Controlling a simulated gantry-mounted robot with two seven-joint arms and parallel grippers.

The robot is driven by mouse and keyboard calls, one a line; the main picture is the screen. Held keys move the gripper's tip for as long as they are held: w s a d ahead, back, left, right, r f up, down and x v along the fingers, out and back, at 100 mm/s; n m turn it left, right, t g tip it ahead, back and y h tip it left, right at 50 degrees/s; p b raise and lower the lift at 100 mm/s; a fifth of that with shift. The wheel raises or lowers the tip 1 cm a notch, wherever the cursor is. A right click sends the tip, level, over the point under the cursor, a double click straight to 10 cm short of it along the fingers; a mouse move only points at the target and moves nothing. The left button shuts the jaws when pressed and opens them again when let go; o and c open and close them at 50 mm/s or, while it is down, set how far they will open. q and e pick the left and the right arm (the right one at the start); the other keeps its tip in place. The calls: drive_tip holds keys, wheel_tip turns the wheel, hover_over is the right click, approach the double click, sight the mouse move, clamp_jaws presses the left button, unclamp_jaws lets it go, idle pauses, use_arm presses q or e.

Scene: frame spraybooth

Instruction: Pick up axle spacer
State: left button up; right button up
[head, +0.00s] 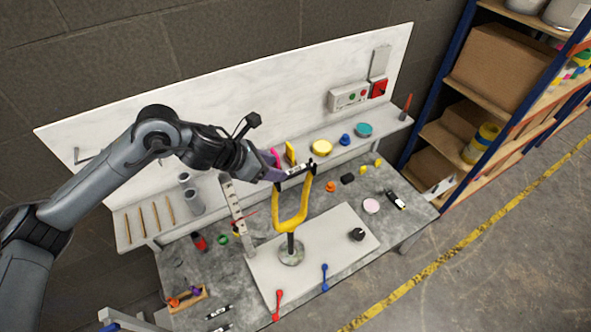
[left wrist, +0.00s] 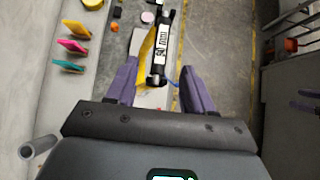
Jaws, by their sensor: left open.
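The axle spacer (head: 298,170) is a slim black and white bar lying across the top of a yellow fork (head: 292,218) on a stand. The left wrist view shows the spacer (left wrist: 162,47) with a printed white label and black ends. My left gripper (head: 275,169) is open beside the spacer's left end. In the left wrist view its purple fingers (left wrist: 157,72) stand either side of the spacer's near end, with gaps visible. I cannot tell how far the spacer is below or beyond the fingertips.
The fork's stand is on a light board (head: 344,268) on the grey bench. Pink and yellow upright pieces (head: 290,153) stand close behind the gripper on the back ledge. A perforated metal upright (head: 234,212) is left of the fork. A black knob (head: 357,234) sits to the right.

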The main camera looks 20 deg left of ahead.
sight(294, 170)
use_arm(q)
drive_tip(key=shift+w+d+f, duration=0.35)
drive_tip(key=shift+w+f, duration=0.05)
drive_tip(key=shift+f, duration=0.05)
drive_tip(key=shift+w+d+f+p, duration=0.2)
drive_tip(key=shift+w+d+p, duration=0.1)
drive_tip(key=shift+p, duration=0.15)
drive_tip(key=p+x, duration=0.1)
drive_tip(key=x, duration=0.2)
drive_tip(key=shift+w+d+r+p, duration=0.1)
drive_tip(key=shift+w+d+p, duration=0.1)
drive_tip(key=shift+p, duration=0.15)
drive_tip(key=shift+w+d+f, duration=0.2)
drive_tip(key=shift+w+f, duration=0.1)
drive_tip(key=shift+f, duration=0.2)
clamp_jaws()
